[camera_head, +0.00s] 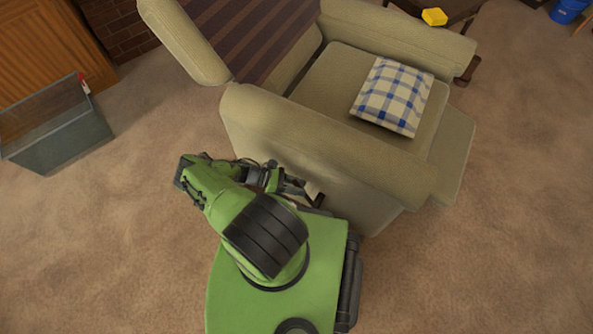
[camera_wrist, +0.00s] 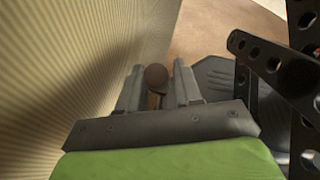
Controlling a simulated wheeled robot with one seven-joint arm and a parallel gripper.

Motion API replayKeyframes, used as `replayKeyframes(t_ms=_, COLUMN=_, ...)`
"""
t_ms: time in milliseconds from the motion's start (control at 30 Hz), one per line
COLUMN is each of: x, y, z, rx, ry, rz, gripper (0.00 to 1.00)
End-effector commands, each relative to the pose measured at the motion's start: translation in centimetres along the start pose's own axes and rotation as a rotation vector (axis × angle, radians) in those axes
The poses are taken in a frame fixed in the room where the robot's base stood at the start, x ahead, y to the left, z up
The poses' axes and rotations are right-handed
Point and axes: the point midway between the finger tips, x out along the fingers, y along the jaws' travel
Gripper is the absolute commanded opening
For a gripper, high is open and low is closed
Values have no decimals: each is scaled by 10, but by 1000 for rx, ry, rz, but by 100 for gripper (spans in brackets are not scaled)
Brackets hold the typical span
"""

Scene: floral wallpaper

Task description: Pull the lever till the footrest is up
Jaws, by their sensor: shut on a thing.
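The recliner (camera_head: 260,118) is beige, with a striped throw over its back. Its footrest (camera_head: 455,150) shows at the right front, tilted partly outward from the seat. The lever (camera_wrist: 156,76) has a round brown knob and stands beside the recliner's ribbed side in the wrist view. My gripper (camera_wrist: 157,90) is shut on the lever, with a finger on each side just below the knob. In the head view my gripper (camera_head: 312,193) is close against the chair's near side, and the lever there is mostly hidden by it.
A plaid cushion (camera_head: 392,97) lies on the seat. A glass tank (camera_head: 58,125) stands on the carpet at left, near a wooden cabinet (camera_head: 40,45). Carpet at lower right is clear.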

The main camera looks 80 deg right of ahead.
Motion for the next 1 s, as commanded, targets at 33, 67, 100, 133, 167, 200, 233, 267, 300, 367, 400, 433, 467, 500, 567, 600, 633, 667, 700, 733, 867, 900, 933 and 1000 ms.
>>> replayKeyframes(t_ms=33, x=-8, y=7, z=-8, rx=-6, ry=28, rz=33, gripper=0)
replayKeyframes(t_ms=67, x=-8, y=7, z=-8, rx=-6, ry=29, rz=33, gripper=0)
replayKeyframes(t_ms=100, x=-9, y=7, z=-8, rx=-6, ry=29, rz=33, gripper=0)
replayKeyframes(t_ms=133, x=-9, y=7, z=-8, rx=-6, ry=30, rz=33, gripper=0)
replayKeyframes(t_ms=167, x=-9, y=8, z=-8, rx=-6, ry=30, rz=33, gripper=0)
replayKeyframes(t_ms=200, x=-9, y=8, z=-8, rx=-6, ry=30, rz=33, gripper=0)
replayKeyframes(t_ms=233, x=-9, y=8, z=-8, rx=-6, ry=30, rz=34, gripper=36)
replayKeyframes(t_ms=267, x=-9, y=8, z=-8, rx=-6, ry=30, rz=34, gripper=40)
replayKeyframes(t_ms=300, x=-9, y=8, z=-8, rx=-5, ry=30, rz=34, gripper=40)
replayKeyframes(t_ms=367, x=-8, y=8, z=-7, rx=-4, ry=28, rz=33, gripper=40)
replayKeyframes(t_ms=400, x=-8, y=8, z=-7, rx=-3, ry=26, rz=32, gripper=40)
replayKeyframes(t_ms=433, x=-8, y=8, z=-6, rx=-2, ry=25, rz=31, gripper=40)
replayKeyframes(t_ms=467, x=-8, y=8, z=-6, rx=-2, ry=25, rz=31, gripper=40)
replayKeyframes(t_ms=500, x=-7, y=7, z=-6, rx=-1, ry=23, rz=30, gripper=40)
replayKeyframes(t_ms=567, x=-7, y=7, z=-5, rx=0, ry=21, rz=29, gripper=40)
replayKeyframes(t_ms=600, x=-7, y=7, z=-4, rx=1, ry=20, rz=29, gripper=40)
replayKeyframes(t_ms=633, x=-7, y=7, z=-4, rx=1, ry=20, rz=29, gripper=40)
replayKeyframes(t_ms=667, x=-9, y=7, z=-4, rx=2, ry=19, rz=29, gripper=40)
replayKeyframes(t_ms=700, x=-13, y=8, z=-4, rx=2, ry=19, rz=29, gripper=40)
replayKeyframes(t_ms=733, x=-17, y=8, z=-4, rx=2, ry=19, rz=30, gripper=40)
replayKeyframes(t_ms=867, x=-49, y=7, z=-4, rx=2, ry=23, rz=34, gripper=40)
replayKeyframes(t_ms=900, x=-61, y=7, z=-4, rx=1, ry=24, rz=35, gripper=40)
replayKeyframes(t_ms=933, x=-70, y=6, z=-4, rx=0, ry=25, rz=34, gripper=40)
replayKeyframes(t_ms=1000, x=-89, y=5, z=-4, rx=-1, ry=25, rz=34, gripper=40)
